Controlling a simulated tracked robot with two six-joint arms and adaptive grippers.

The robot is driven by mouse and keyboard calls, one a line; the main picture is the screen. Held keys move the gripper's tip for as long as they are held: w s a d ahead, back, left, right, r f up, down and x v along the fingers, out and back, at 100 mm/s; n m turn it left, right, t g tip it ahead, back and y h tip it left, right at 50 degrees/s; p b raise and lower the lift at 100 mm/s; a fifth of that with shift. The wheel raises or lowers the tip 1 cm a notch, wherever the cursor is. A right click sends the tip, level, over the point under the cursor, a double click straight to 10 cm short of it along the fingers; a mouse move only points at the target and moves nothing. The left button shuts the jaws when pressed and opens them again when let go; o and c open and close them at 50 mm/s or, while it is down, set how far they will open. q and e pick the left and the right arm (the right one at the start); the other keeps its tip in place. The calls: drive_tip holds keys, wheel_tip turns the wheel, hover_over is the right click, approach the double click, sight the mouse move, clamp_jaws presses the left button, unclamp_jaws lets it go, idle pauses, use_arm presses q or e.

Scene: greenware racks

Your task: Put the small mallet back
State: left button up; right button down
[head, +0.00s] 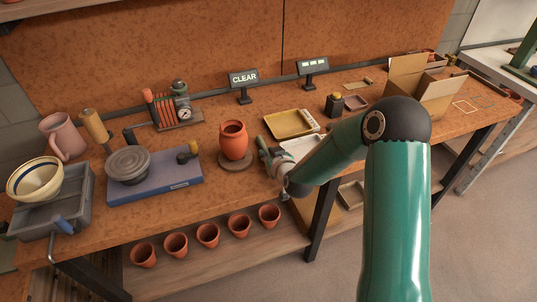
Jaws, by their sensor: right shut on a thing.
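My right gripper (265,153) is low over the front of the wooden bench, just right of an orange-brown jar (234,140) on a round brown base (235,163). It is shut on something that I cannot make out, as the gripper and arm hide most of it. I cannot clearly identify the small mallet. A dark piece with a yellowish end (188,152) lies on the blue board (165,190), beside a grey round dish (127,163). A tan cylindrical tool (95,126) stands farther left. My left gripper is not in view.
A yellow tray (290,124) and a partly hidden white tray (297,143) lie near the gripper. An open cardboard box (418,92) stands at right. A grey tub (48,215) holds a striped bowl (35,178) at left. Several terracotta pots (208,234) stand on the lower shelf.

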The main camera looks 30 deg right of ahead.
drive_tip(key=shift+f, duration=0.15)
drive_tip(key=c, duration=0.9)
unclamp_jaws()
drive_tip(key=shift+c, duration=0.2)
drive_tip(key=shift+o, duration=0.2)
drive_tip(key=shift+o, duration=1)
drive_tip(key=shift+s, duration=0.1)
drive_tip(key=shift+b+v, duration=0.6)
drive_tip(key=shift+v, duration=2.25)
